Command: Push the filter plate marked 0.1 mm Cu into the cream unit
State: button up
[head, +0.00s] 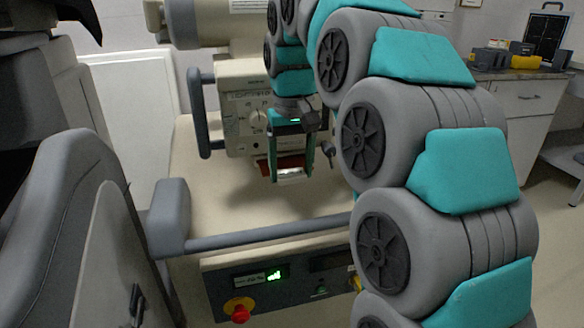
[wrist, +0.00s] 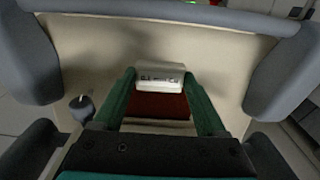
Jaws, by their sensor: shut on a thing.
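A filter plate with a reddish-brown body and a white front grip (head: 290,173) is between the fingers of my gripper (head: 291,178), which is shut on it. In the wrist view the white grip (wrist: 160,79) carries dark marks too blurred to read, and the brown body (wrist: 160,106) lies between the two green fingers. The cream unit (head: 240,107), with a knob and small controls on its face, stands just behind the gripper. The plate is at the lower front of this unit. I cannot tell whether its far edge is inside a slot.
The cream cart top (head: 205,215) is bare in front of the unit. A grey handle bar (head: 260,240) runs across the cart's front, above a panel with a red button (head: 240,313). A grey covered thing (head: 85,180) stands close on the left. A counter (head: 525,95) stands at back right.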

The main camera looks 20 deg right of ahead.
aim_at(287, 165)
jog(key=shift+w, duration=1.85)
jog(key=shift+w+r, duration=0.15)
jog(key=shift+w, duration=0.15)
jog(key=o, duration=1.2)
jog(key=shift+c, duration=0.2)
jog(key=o, duration=0.4)
jog(key=shift+d, duration=0.15)
jog(key=shift+c, duration=0.2)
jog(key=shift+w+r, duration=0.1)
